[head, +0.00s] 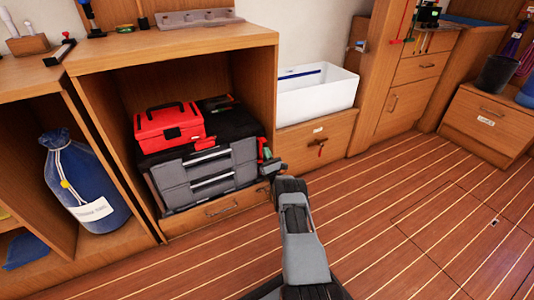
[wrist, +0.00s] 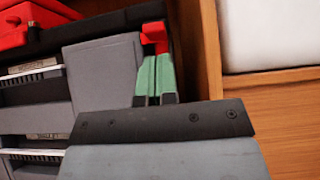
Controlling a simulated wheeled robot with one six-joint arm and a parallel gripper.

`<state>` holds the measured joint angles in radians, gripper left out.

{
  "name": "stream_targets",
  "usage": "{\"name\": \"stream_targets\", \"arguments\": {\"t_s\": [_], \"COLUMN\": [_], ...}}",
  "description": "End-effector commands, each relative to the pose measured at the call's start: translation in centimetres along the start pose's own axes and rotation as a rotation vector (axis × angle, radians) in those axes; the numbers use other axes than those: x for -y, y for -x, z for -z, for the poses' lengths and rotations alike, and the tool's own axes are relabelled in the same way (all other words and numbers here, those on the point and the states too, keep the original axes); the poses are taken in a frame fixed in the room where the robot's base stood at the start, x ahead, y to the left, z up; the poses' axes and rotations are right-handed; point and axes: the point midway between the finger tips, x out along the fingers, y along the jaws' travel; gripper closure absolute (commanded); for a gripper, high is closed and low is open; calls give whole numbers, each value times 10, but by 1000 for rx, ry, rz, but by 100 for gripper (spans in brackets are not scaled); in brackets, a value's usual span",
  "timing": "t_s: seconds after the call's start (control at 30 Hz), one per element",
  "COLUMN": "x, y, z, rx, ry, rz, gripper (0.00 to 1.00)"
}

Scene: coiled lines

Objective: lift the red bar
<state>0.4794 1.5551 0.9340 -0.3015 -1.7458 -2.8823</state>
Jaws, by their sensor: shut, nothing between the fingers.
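A small red piece (wrist: 154,34), which may be the red bar, shows just beyond my fingertips in the wrist view. It is against the right side of the grey drawer case, and its full shape is hidden. In the head view a small red spot (head: 262,142) shows in the same place. My gripper (wrist: 154,60) has green fingers, shut together with nothing between them. In the head view my gripper (head: 266,154) is at the right front of the open cabinet bay. I cannot tell whether the fingertips touch the red piece.
A grey drawer case (head: 205,173) fills the bay, with a red toolbox (head: 168,127) on top. The bay's wooden right wall (wrist: 211,60) is close beside my fingers. A white bin (head: 316,98) stands on a drawer unit to the right. The floor (head: 420,200) at right is clear.

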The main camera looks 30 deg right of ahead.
Motion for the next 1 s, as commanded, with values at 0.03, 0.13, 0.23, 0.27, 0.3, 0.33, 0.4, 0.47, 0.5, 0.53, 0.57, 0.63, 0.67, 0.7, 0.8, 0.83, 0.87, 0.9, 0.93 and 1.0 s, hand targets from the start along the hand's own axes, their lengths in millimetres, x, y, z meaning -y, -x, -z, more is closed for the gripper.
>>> {"name": "stream_targets", "arguments": {"t_s": [0.03, 0.13, 0.23, 0.27, 0.3, 0.33, 0.4, 0.47, 0.5, 0.53, 0.57, 0.63, 0.67, 0.7, 0.8, 0.83, 0.87, 0.9, 0.93, 1.0], "x": [-1, 1, 0, 0, 0, 1, 0, 0, 0, 0, 1, 1, 1, 1, 1, 1, 1, 1, 1, 1], "y": [10, 26, 48, 53, 61, 66, 78, 86, 92, 95, 98, 103, 105, 107, 110, 110, 111, 111, 111, 111], "z": [8, 8, 8, 8, 8, 8, 8, 8, 9, 9, 9, 9, 9, 9, 9, 9, 9, 9, 9, 9], "rx": [-4, -6, -7, -5, -6, -6, -5, -4, -4, -4, -4, -4, -3, -3, -2, -2, -2, -2, -2, -2], "ry": [-2, -1, -1, -1, -1, -1, -1, -1, -1, -1, -1, -1, -1, -1, -1, -1, -1, -1, -1, -1], "rz": [2, 5, 4, 4, 5, 5, 4, 4, 3, 4, 4, 4, 4, 4, 4, 4, 3, 3, 3, 3], "gripper": [100, 100, 100, 100, 100, 100, 100, 100, 100, 100, 100, 100, 100, 100, 100, 100, 100, 100, 100, 100]}}
